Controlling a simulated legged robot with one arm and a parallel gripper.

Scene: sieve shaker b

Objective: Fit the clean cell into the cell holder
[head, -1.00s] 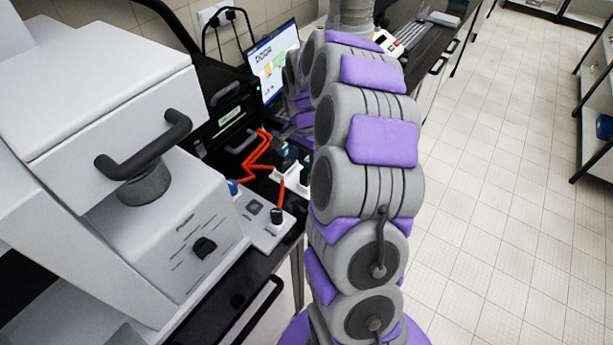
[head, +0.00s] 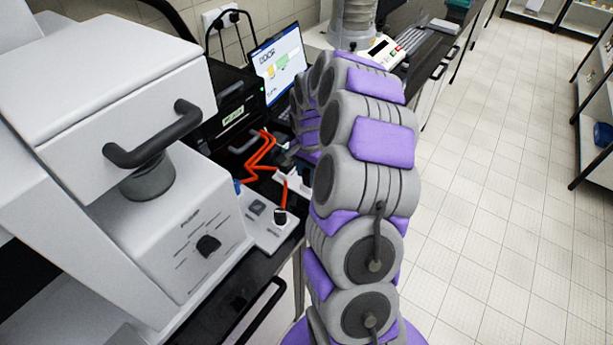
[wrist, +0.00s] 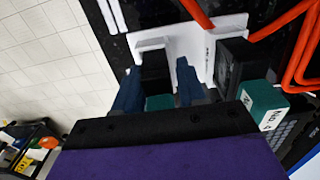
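In the wrist view my gripper (wrist: 160,85) has its two blue-grey fingers on either side of a dark cell with a teal cap (wrist: 160,102). I cannot tell whether the fingers press on it. Its far end is by a white bracket (wrist: 152,44), which looks like part of a holder. A second dark cell (wrist: 233,62) with a teal cap, labelled "No. 4", stands just right of the right finger. In the head view my arm hides the gripper and most of the white holder (head: 292,184). I cannot tell which cell is clean.
A folded orange cable (head: 262,152) lies close behind the holder and also shows in the wrist view (wrist: 298,50). A white control box with a black knob (head: 262,216) and a large white machine (head: 150,180) stand left of my arm. A laptop (head: 277,62) is behind.

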